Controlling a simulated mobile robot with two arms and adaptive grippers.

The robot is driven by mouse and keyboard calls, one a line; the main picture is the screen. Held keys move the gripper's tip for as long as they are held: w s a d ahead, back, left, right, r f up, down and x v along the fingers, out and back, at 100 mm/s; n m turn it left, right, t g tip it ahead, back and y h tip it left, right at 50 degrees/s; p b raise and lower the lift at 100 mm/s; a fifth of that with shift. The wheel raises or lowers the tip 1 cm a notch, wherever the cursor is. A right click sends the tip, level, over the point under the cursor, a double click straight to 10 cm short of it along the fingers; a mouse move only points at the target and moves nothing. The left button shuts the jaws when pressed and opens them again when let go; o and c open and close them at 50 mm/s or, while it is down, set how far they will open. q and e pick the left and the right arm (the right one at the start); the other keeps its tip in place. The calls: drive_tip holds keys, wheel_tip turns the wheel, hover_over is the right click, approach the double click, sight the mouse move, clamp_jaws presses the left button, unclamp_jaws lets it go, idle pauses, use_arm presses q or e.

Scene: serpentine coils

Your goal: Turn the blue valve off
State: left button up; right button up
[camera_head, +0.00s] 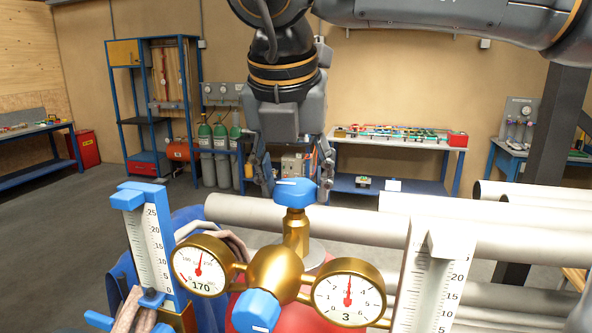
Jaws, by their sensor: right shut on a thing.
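A blue valve knob (296,193) with a white line on top sits upright on the brass stem of a regulator (278,270). My right gripper (295,184) points down over it, with one finger on each side of the knob, and is shut on it. A second blue knob (256,312) is at the front of the brass body. The left round gauge (201,266) reads near 170, and the right gauge (348,292) has its needle pointing up near 3. My left gripper is not in view.
A blue-and-white scale (150,240) stands left of the regulator, and a white scale (432,275) stands right of it. Large grey pipes (350,222) lie behind. Green-topped cylinders (213,150), shelves and workbenches (400,145) stand along the back wall. Open floor lies at left.

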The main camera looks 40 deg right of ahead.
drive_tip(key=shift+w+r+m, duration=0.1)
drive_tip(key=shift+m, duration=0.6)
drive_tip(key=o, duration=1.2)
drive_tip(key=shift+c, duration=0.2)
drive_tip(key=v, duration=0.7)
drive_tip(key=shift+r, duration=0.15)
drive_tip(key=shift+a, duration=0.15)
